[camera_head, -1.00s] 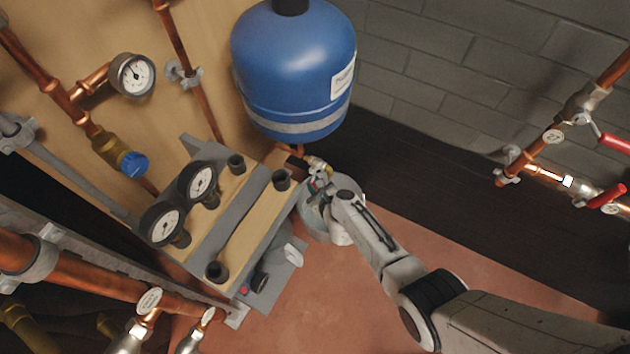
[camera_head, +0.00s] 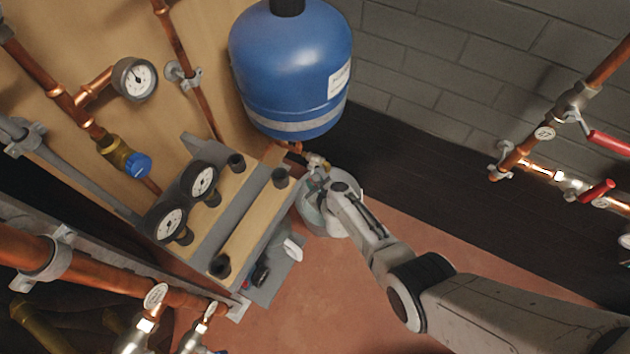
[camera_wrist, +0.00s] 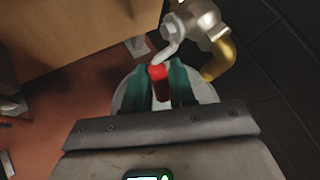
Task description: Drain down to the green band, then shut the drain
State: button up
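The drain valve (camera_wrist: 196,22), a metal body with a brass outlet, is at the top of the wrist view. It also shows in the head view (camera_head: 317,163), below the blue vessel. Its lever ends in a red grip (camera_wrist: 159,82). My gripper (camera_wrist: 166,88) has its teal fingers on both sides of this red grip; whether both press on it is unclear. A round dial gauge (camera_head: 135,78) sits on the copper pipe at the upper left. Its needle points up; I cannot make out a green band. A pale bucket (camera_head: 313,214) stands under the valve, partly hidden by my arm.
The blue vessel (camera_head: 290,70) hangs just above my gripper. A grey and wooden unit with two dial gauges (camera_head: 201,180) stands to the left. Pipes with red levers (camera_head: 597,190) are on the right wall. Reddish floor (camera_head: 330,300) is open in front.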

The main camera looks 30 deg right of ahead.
jog(key=shift+o, duration=1.1)
jog(key=shift+s+r+p, duration=0.25)
jog(key=shift+s+p, duration=0.05)
jog(key=shift+p, duration=0.1)
jog(key=p+v, duration=0.7)
jog(key=v, duration=0.3)
jog(key=shift+f, duration=0.1)
